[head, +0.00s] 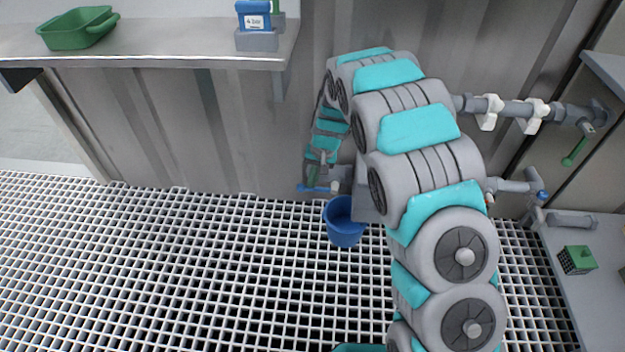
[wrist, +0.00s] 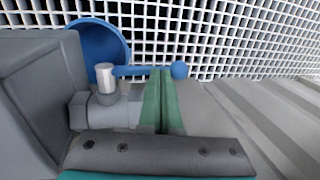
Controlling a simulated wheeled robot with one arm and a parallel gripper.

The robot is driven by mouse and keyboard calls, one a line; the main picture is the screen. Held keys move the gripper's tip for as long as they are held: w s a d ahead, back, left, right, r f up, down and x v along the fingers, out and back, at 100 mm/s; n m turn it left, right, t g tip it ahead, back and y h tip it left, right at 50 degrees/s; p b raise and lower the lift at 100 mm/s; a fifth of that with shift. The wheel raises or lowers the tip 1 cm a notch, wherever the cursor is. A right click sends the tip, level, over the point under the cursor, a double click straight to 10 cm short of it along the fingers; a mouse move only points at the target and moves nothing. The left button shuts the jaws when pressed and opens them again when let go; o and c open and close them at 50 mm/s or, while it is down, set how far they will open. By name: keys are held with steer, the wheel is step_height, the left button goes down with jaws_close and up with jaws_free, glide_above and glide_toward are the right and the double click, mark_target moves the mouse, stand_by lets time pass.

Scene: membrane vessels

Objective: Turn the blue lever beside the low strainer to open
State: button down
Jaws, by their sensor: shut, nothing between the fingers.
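The blue lever (wrist: 140,70) runs sideways from a pale metal stem on a grey valve body (wrist: 104,110) in the wrist view, with a blue ball at its right end. It shows small in the head view (head: 308,188), low by the wall. My gripper (wrist: 163,72) is shut and empty, its green fingertips at the lever just left of the ball; whether they touch it I cannot tell. In the head view my gripper (head: 316,182) points down at the lever. A grey box (wrist: 28,85) stands left of the valve; I cannot tell whether it is the strainer.
A blue bucket (head: 344,228) stands on the grated floor (head: 180,270) near the lever. A shelf (head: 150,56) with a green tray (head: 78,28) is upper left. At right are pipes with a green lever (head: 575,152) and a small green box (head: 577,260). The floor at left is clear.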

steer(key=a+r+v, duration=0.1)
steer(key=a+v, duration=0.2)
steer(key=v, duration=0.9)
steer(key=s+d+r+p, duration=0.2)
steer(key=s+d+r, duration=0.4)
steer(key=r, duration=0.1)
steer(key=s+d+r+p, duration=0.1)
steer(key=s+d, duration=0.3)
steer(key=s, duration=0.8)
steer(key=s+d+r+g+h+p, duration=0.1)
steer(key=s+d+r, duration=0.2)
steer(key=s, duration=0.8)
steer(key=s+d+r+h, duration=0.1)
steer(key=s+d+r, duration=0.2)
steer(key=s, duration=0.9)
steer(key=d, duration=0.3)
steer(key=shift+s+d+g+p, duration=0.2)
steer(key=shift+s+g+p, duration=0.15)
steer(key=shift+g+p, duration=0.05)
